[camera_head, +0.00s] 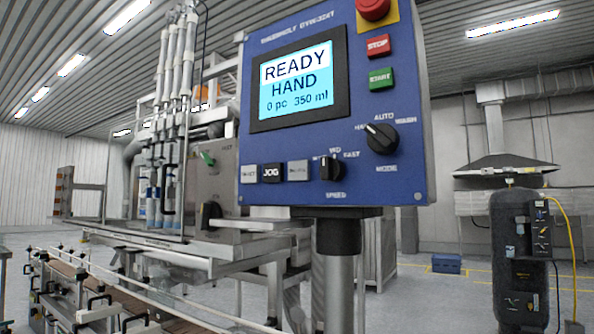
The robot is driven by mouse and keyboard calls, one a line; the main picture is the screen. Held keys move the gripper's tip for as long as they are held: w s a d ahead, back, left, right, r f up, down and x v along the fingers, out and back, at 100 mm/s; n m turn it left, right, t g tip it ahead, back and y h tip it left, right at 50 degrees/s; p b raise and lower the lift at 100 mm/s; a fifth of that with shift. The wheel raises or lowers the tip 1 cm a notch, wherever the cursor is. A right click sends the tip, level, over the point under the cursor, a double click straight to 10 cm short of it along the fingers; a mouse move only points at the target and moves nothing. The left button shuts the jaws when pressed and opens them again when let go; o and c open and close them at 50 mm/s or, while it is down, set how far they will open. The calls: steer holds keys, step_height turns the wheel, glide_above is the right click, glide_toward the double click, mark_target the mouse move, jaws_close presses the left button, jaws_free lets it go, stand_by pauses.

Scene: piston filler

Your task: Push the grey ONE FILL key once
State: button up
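The screen (296,87) reads READY, HAND, 0 pc, 350 ml. My gripper is not in view.
The panel also carries a red STOP key (378,47), a green START key (381,78), a red mushroom button (374,8), a SPEED knob (331,168) and a MODE knob (381,138). The filling machine (207,180) and conveyor (100,280) are at left. A dark tank (510,255) stands right.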

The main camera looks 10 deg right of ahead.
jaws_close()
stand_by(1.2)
